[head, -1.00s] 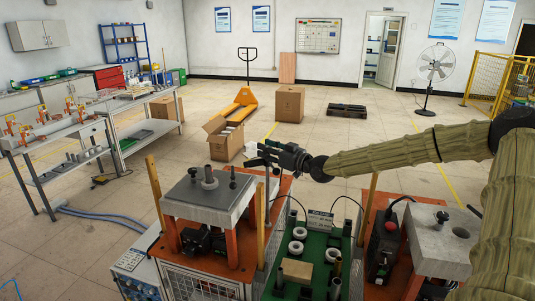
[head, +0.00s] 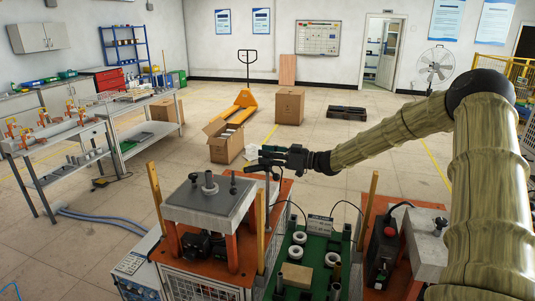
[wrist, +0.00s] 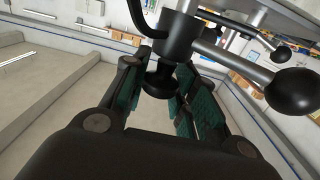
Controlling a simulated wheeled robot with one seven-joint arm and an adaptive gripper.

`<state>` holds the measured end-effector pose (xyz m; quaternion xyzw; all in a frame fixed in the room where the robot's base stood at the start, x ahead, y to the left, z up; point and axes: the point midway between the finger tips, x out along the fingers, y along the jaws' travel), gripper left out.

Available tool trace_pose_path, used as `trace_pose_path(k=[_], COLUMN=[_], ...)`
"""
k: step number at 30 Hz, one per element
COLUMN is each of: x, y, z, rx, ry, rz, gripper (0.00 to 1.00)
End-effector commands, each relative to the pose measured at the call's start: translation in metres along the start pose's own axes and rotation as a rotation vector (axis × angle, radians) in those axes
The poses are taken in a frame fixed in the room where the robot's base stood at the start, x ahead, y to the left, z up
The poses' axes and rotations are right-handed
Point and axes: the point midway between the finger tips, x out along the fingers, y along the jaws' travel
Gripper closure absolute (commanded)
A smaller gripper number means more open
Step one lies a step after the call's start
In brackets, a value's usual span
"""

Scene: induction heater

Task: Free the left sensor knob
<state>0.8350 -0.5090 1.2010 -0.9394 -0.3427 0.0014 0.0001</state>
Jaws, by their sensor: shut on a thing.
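My gripper (head: 262,162) is at the back right edge of the left heater station (head: 215,197), at the top of a thin upright stand. In the wrist view, a black knob (wrist: 160,82) on a dark collar sits between the green-padded fingers (wrist: 185,95). My gripper is shut on this knob. The far side of the knob is hidden by the fingers and collar. A bar with a black ball end (wrist: 293,93) passes to the right of the fingers. In the head view the knob is too small and covered to make out.
The green panel (head: 292,284) with white rings stands right of the left station. Wooden posts (head: 260,225) rise close to my gripper.

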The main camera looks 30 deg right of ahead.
Motion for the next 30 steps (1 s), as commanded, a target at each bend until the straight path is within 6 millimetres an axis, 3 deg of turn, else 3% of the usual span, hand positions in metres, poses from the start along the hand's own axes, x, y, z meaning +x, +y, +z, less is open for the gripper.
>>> trace_pose_path(k=[2, 30], x=[0.0021, 0.0023], y=[0.0032, 0.002], z=[-0.0071, -0.0026], rx=[-0.009, -0.009], ry=[0.003, 0.005], rz=[-0.042, -0.667], gripper=[0.96, 0.96])
